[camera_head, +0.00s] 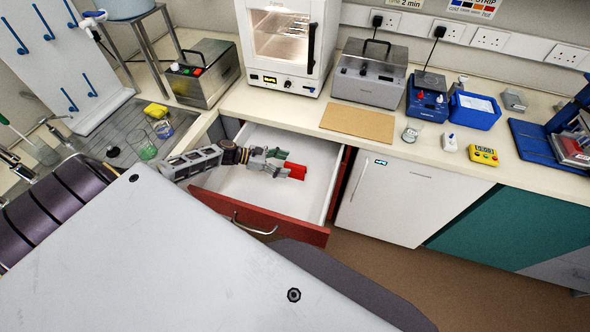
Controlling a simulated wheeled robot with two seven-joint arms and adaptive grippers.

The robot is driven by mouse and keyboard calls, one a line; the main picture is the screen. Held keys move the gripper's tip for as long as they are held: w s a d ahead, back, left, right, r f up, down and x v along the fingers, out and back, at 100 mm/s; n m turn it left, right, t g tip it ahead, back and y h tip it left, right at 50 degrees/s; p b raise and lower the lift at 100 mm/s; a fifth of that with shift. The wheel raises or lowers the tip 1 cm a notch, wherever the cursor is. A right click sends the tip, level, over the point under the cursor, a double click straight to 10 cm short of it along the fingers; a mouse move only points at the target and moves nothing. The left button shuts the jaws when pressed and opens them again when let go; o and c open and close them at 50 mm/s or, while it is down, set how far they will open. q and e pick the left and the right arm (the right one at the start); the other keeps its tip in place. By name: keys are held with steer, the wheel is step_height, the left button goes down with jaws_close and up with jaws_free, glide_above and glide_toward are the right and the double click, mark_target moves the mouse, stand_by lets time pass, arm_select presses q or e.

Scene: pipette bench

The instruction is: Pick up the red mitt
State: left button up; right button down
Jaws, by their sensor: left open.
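A small red thing (296,170), which looks like the red mitt, is in the open drawer (240,192) at the ends of my left gripper's fingers. My left gripper (281,164) reaches over the drawer from the left, with its fingers open. The fingers partly cover the red thing, and I cannot tell whether they touch it. A small green thing (278,153) shows behind the fingers. My right gripper is not in view.
The red drawer front with its handle (254,225) stands out from the bench. A white cabinet door (385,195) is to its right. A brown board (358,122), a beaker (411,133) and a yellow timer (484,155) are on the bench. Glassware stands by the sink at left.

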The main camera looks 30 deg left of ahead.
mark_target(292, 166)
arm_select(q)
steer(key=shift+d, duration=0.1)
steer(key=shift+p+x, duration=0.35)
steer(key=shift+x, duration=2.25)
steer(key=shift+c, duration=0.2)
steer(key=c, duration=1.3)
